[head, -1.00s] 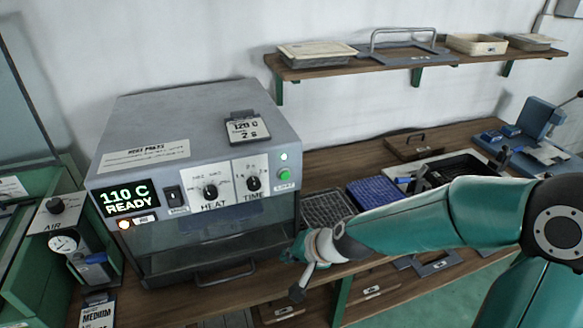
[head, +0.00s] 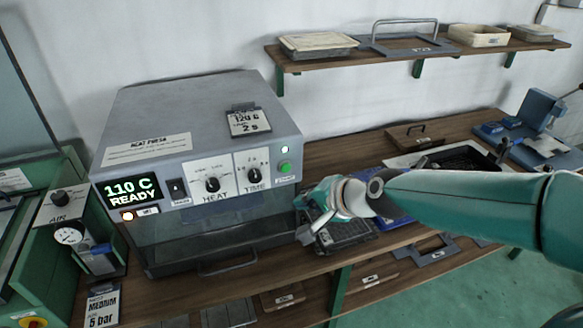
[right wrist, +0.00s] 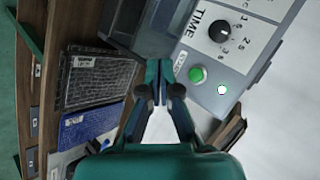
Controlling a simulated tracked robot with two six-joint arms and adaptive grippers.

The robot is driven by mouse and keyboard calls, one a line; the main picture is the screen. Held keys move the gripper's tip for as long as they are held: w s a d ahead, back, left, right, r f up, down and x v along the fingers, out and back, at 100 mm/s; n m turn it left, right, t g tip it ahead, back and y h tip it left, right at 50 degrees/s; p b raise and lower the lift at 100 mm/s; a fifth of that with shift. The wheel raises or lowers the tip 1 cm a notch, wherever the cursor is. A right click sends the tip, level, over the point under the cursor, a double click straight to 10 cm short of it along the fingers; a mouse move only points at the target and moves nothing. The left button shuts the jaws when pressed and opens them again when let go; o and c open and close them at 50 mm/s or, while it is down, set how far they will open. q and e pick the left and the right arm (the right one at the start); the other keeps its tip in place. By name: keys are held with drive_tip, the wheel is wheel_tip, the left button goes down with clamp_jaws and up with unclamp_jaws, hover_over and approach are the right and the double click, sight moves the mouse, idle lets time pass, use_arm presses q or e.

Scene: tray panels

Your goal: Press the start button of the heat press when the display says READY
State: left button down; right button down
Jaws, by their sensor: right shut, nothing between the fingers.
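The grey heat press (head: 200,100) stands at the left of the bench. Its display (head: 133,192) reads "110 C READY" in the head view. The round green start button (head: 285,167) is at the right end of the front panel, under a lit white lamp (head: 285,150). My right gripper (head: 303,203) is shut and empty, below the button near the press's right front corner. In the right wrist view, the closed fingertips (right wrist: 159,66) lie beside the green button (right wrist: 197,75), apart from it in the picture; depth is hard to tell. My left gripper is not in view.
The HEAT knob (head: 212,185) and TIME knob (head: 254,175) sit left of the button. A card (head: 248,122) on top reads 120 C, 2 s. A dark mesh tray (head: 345,232) lies beneath my right gripper. An air gauge (head: 69,232) stands at left.

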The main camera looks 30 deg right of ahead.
sight(286, 168)
drive_tip(key=w+d+p, duration=0.1)
drive_tip(key=w+d, duration=0.1)
drive_tip(key=w, duration=0.5)
drive_tip(key=shift+w, duration=0.2)
drive_tip(key=shift+w, duration=0.15)
idle(1.2)
drive_tip(key=shift+w, duration=0.4)
drive_tip(key=shift+w+d+p, duration=0.15)
drive_tip(key=shift+w+p, duration=0.15)
drive_tip(key=shift+w, duration=0.2)
idle(0.7)
idle(0.3)
drive_tip(key=shift+s+a, duration=0.25)
drive_tip(key=shift+s, duration=0.65)
drive_tip(key=shift+b, duration=0.3)
